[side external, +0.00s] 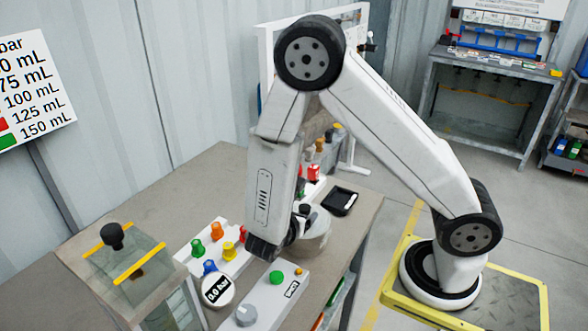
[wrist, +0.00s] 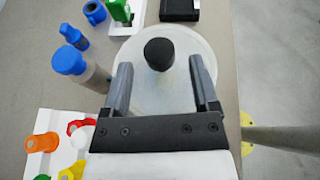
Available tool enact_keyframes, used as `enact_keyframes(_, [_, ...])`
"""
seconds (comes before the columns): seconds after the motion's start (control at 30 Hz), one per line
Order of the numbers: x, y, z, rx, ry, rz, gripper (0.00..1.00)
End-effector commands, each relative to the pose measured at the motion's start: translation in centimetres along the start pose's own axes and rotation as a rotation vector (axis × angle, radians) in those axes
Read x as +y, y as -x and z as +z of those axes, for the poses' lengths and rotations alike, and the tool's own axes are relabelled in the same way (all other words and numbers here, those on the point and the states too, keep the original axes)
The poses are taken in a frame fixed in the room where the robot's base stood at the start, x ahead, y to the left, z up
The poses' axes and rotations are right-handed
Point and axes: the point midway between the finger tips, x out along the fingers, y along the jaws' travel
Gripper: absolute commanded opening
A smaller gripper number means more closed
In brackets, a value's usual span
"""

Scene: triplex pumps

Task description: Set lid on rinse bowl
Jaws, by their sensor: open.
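The lid (wrist: 190,82) is a pale round disc with a black knob (wrist: 159,54) in the wrist view. In the side view the rinse bowl (side external: 315,243) is a pale round vessel, partly hidden by my arm, with the black knob (side external: 304,209) above it. The lid appears to lie on the bowl, but its seating at the rim is not clear. My gripper (wrist: 161,68) is open, its fingers on either side of the knob and the fingertips just short of its middle. A gap shows on both sides of the knob.
A blue-capped bottle (wrist: 72,65) stands close to my left finger. Several coloured valves (side external: 217,231) and a gauge (side external: 217,289) sit left of the bowl. A black tray (side external: 340,201) lies behind it. A glass box with a black knob (side external: 112,235) stands at far left.

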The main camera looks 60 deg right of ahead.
Motion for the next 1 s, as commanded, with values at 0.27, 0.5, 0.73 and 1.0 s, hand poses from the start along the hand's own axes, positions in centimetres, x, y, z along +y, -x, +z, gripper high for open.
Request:
enact_keyframes(0.27, [0.1, 4.1, 0.0, 0.0, -0.001, 0.005, 0.77])
enact_keyframes(0.5, [0.1, 7.3, 0.0, 0.001, -0.001, 0.003, 0.77])
enact_keyframes(0.73, [0.0, 8.8, 0.0, 0.0, 0.0, 0.001, 0.77])
enact_keyframes(1.0, [0.0, 9.0, 0.0, 0.001, 0.0, -0.001, 0.77])
